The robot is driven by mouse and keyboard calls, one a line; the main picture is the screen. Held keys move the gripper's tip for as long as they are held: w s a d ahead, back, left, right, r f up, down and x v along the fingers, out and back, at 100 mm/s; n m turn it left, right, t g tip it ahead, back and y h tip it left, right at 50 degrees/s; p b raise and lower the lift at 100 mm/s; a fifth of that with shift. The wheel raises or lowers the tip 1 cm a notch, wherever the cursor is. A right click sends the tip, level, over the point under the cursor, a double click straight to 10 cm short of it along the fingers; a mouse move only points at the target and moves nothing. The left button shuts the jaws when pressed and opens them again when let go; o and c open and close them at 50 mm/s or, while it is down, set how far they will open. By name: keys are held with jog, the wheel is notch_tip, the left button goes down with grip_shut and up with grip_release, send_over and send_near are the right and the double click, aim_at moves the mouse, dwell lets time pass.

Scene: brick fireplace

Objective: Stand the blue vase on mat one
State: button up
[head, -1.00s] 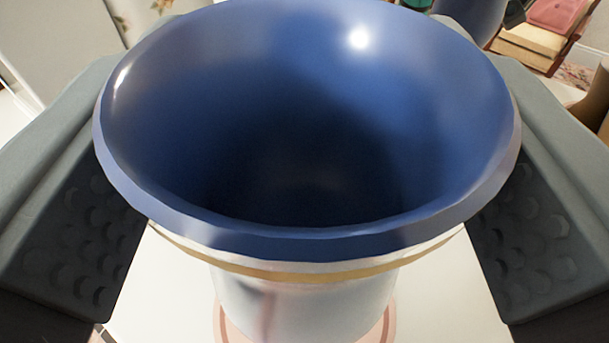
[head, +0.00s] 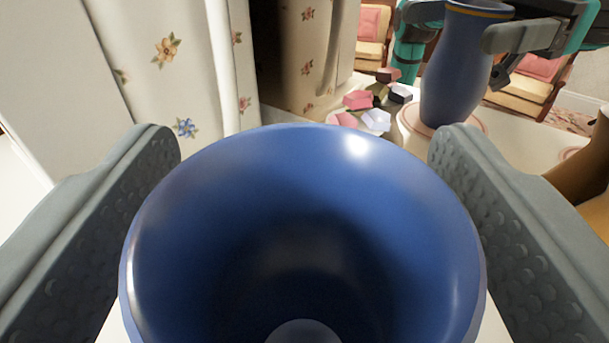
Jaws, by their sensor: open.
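The blue vase (head: 310,210) fills the lower middle of the head view, its wide mouth facing me. My gripper (head: 305,135) is open, with one finger on each side of the vase and gaps at the tips. The vase's foot and what lies under it are hidden. At the upper right, a tall blue vase with a gold rim (head: 455,75) stands upright on a round pinkish mat (head: 410,120), with grey fingers and a teal arm around its neck. It looks like a mirror reflection of my vase and arm; I cannot be sure.
Pink, white and dark faceted pieces (head: 375,105) lie left of the tall vase. Another pinkish round (head: 573,153) shows at the right. Floral curtains (head: 165,60) hang at the left. A brown object (head: 585,165) stands at the right edge.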

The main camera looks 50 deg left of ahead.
jog(key=v, duration=1.2)
jog(key=shift+r, duration=0.1)
jog(key=s+a+r+m+t+h, duration=0.45)
jog(key=s+a+t, duration=0.25)
jog(key=s+t, duration=0.5)
jog(key=s+f+m+g+h, duration=0.1)
jog(key=s+f+m+h, duration=0.1)
jog(key=s+f, duration=0.4)
jog(key=s+a+f+m+g+h, duration=0.1)
jog(key=s+f+h, duration=0.3)
jog(key=f, duration=0.9)
jog(key=s+a+f+m+g+h, duration=0.1)
jog(key=s+f+m+g+h, duration=0.2)
jog(key=s+f, duration=0.5)
jog(key=shift+s+f, duration=0.35)
jog(key=shift+f, duration=0.65)
jog(key=shift+c, duration=0.4)
